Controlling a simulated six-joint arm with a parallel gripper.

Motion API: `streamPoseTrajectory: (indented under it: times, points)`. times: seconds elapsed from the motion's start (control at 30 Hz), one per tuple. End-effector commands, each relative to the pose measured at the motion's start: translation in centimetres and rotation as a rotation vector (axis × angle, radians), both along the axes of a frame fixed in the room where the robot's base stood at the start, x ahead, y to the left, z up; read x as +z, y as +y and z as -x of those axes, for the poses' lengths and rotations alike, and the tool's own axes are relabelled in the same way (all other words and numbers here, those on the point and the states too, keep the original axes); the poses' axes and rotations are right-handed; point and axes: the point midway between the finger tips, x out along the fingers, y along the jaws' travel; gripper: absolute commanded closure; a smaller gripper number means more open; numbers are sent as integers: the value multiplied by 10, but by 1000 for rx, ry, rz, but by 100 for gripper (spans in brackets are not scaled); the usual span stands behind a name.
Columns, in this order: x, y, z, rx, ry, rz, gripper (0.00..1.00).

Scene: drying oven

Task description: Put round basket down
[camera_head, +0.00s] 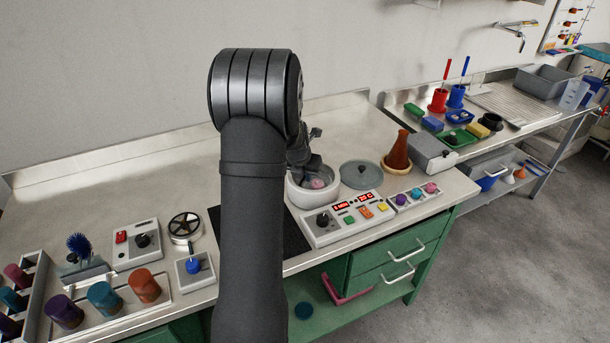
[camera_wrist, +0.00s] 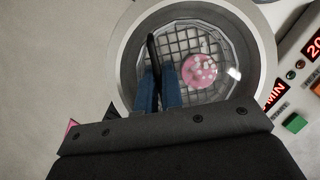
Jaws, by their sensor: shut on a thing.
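The round basket (camera_wrist: 187,47) is a wire-mesh basket with a thin upright black handle (camera_wrist: 153,55). In the wrist view it sits within the round opening of a white drying chamber (camera_wrist: 262,48); I cannot tell whether it touches the floor. A pink disc with white bits (camera_wrist: 200,70) lies in the basket. My gripper (camera_wrist: 158,88) has blue fingers shut on the handle. In the head view my gripper (camera_head: 306,158) is above the white chamber (camera_head: 299,196), partly hidden by my arm, and the basket is mostly hidden.
A grey lid (camera_head: 361,176) with a dark knob lies right of the chamber, near a brown flask (camera_head: 397,152) on a ring. A control panel (camera_head: 341,218) with red displays stands in front. Cups, a brush and small devices are at the left; bare bench lies behind.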

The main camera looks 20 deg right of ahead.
Motion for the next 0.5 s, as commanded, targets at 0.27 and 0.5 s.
streamPoseTrajectory:
  times: [0.27, 0.5]
  points:
    - [-1, 0, 0, 0, 1, -1, 71]
    - [3, 0, 0, 0, -1, 1, 71]
